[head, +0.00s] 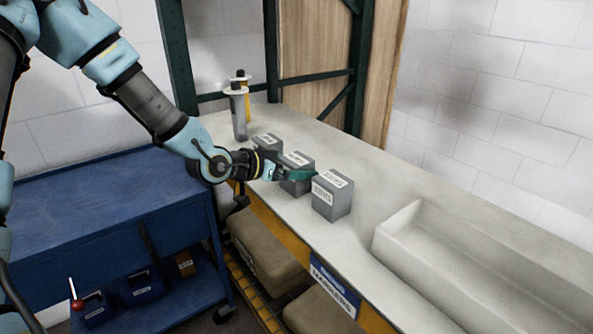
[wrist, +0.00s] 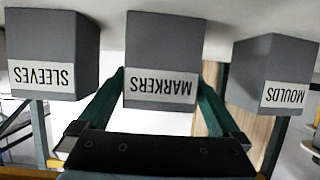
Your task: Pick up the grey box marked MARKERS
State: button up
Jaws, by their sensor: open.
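The grey box marked MARKERS (wrist: 163,50) is in the middle of the wrist view, its label upside down. In the head view it is the middle box (head: 297,187) of three on the pale bench, partly hidden by my gripper. My gripper (head: 289,173) reaches it from the left, open. In the wrist view the teal fingers of my gripper (wrist: 164,80) show one at each side of the box. I cannot tell whether either finger touches it. The box appears to rest on the bench.
A grey box marked SLEEVES (wrist: 52,50) and one marked MOULDS (wrist: 270,65) flank it with narrow gaps. Two upright cylindrical items (head: 239,110) stand at the bench's far end. A pale trough (head: 400,225) lies to the right. A blue cart (head: 100,205) stands left of the bench.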

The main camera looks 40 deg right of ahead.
jog(key=shift+c, duration=0.2)
jog(key=c, duration=1.4)
jog(key=shift+d, duration=0.1)
jog(key=shift+c, duration=0.2)
jog(key=shift+r, duration=0.15)
